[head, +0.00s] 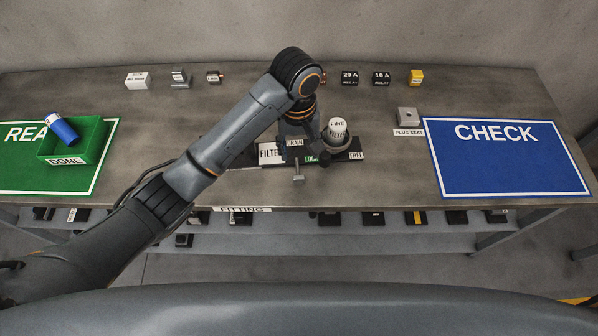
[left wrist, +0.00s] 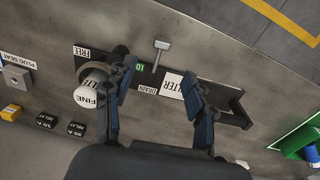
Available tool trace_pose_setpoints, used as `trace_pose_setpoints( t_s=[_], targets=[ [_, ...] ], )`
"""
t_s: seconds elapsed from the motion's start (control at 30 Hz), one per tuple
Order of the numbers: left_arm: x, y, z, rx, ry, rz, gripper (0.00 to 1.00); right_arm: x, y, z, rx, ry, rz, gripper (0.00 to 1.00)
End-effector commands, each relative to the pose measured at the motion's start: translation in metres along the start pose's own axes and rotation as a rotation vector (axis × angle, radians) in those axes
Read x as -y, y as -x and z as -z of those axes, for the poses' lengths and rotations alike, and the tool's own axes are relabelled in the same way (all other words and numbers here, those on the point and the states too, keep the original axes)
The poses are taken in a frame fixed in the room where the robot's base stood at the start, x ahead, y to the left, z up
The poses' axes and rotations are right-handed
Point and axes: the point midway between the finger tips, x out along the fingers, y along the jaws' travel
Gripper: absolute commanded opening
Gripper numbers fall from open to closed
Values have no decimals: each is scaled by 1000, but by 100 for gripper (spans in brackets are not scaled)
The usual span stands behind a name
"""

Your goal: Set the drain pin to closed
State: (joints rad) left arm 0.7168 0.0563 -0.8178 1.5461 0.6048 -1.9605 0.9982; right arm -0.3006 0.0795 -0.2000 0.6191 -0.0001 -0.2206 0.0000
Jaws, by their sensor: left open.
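The drain pin, a small grey T-shaped piece, (head: 298,172) sticks out at the front of a dark filter fixture (head: 327,158). It also shows in the left wrist view (left wrist: 161,46), beyond my fingertips. A DRAIN label (head: 294,143) is behind it. I cannot tell the pin's setting. My left gripper (head: 311,150) is over the fixture, partly hidden by its own arm. In the left wrist view my left gripper (left wrist: 160,70) is open and empty, its fingers either side of the DRAIN label. My right gripper is not in view.
A white FINE FILTER cylinder (head: 338,128) stands in the fixture's ring, close to my left gripper. A green DONE bin (head: 95,146) holds a blue cylinder. A blue CHECK mat (head: 505,170) lies at right. Relays and small parts line the back; a shelf runs below.

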Motion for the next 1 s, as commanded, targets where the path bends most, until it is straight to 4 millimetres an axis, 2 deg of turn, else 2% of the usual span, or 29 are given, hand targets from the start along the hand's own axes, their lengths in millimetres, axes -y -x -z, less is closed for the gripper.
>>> trace_pose_setpoints(
  t_s=[0.03, 0.13, 0.27, 0.7, 0.83, 1.0],
  targets=[
    [0, 6, 3, -2, 7, 15, 55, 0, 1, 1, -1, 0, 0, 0],
    [1, 7, 4, 0, 15, 30, 55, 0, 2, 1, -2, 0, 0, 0],
    [2, -6, 3, 3, 18, 32, 55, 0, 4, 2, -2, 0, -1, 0],
    [4, -95, 3, 1, 17, 30, 55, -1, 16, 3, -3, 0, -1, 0],
    [5, -114, 4, 0, 16, 29, 55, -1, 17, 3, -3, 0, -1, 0],
    [5, -127, 4, -2, 15, 27, 55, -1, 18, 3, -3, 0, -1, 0]
  ],
)
